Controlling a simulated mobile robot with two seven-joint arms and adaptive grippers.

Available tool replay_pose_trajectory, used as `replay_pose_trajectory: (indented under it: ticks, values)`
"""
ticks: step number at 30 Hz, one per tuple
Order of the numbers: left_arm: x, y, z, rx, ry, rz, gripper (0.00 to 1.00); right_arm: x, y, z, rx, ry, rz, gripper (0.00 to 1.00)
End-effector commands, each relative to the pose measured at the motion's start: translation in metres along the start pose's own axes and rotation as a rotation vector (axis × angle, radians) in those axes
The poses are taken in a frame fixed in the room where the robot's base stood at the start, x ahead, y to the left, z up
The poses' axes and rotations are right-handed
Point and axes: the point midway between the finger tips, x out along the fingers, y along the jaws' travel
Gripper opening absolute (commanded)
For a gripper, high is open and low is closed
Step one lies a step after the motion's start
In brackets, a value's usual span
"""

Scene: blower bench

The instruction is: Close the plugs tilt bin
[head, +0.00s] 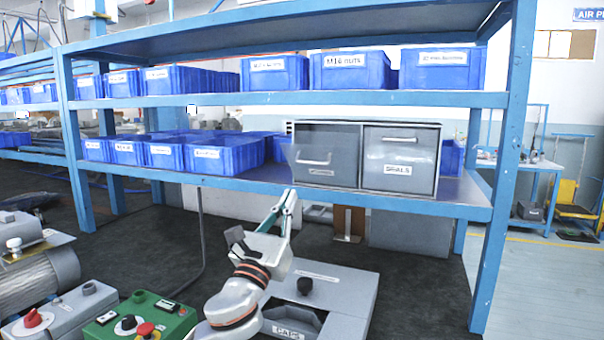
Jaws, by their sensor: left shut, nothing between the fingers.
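A grey two-bin cabinet (438,160) sits on the blue rack's lower shelf. Its left tilt bin (335,145) has a pale handle and a label too small to read. This bin's front looks tipped outward a little, with a pale side edge showing at its left; how far is hard to tell. The right bin (385,150), labelled SEALS, looks flush. My left gripper (287,198) is shut and empty, pointing up just below and left of the left bin, seemingly apart from it. My right gripper is not in view.
Blue bins (230,152) stand left of the cabinet, with more on the shelf above (350,72). Below are a grey CAPS box (345,290) with a black knob, a green control box (140,318) and a motor (40,280).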

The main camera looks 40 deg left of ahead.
Motion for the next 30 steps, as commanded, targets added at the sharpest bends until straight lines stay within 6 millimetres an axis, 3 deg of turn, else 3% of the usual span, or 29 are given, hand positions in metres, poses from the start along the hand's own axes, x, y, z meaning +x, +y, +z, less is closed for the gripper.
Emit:
replay_pose_trajectory:
  ticks: [9,15,30]
  values:
    - [0.061,0.000,0.001,-0.003,-0.001,0.001,0.00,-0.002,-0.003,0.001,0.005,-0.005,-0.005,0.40]
    - [0.085,-0.001,-0.001,-0.002,0.001,-0.001,0.00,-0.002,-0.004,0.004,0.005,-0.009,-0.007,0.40]
    - [0.095,-0.001,-0.002,-0.002,0.003,-0.002,0.00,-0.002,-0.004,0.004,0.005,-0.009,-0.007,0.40]
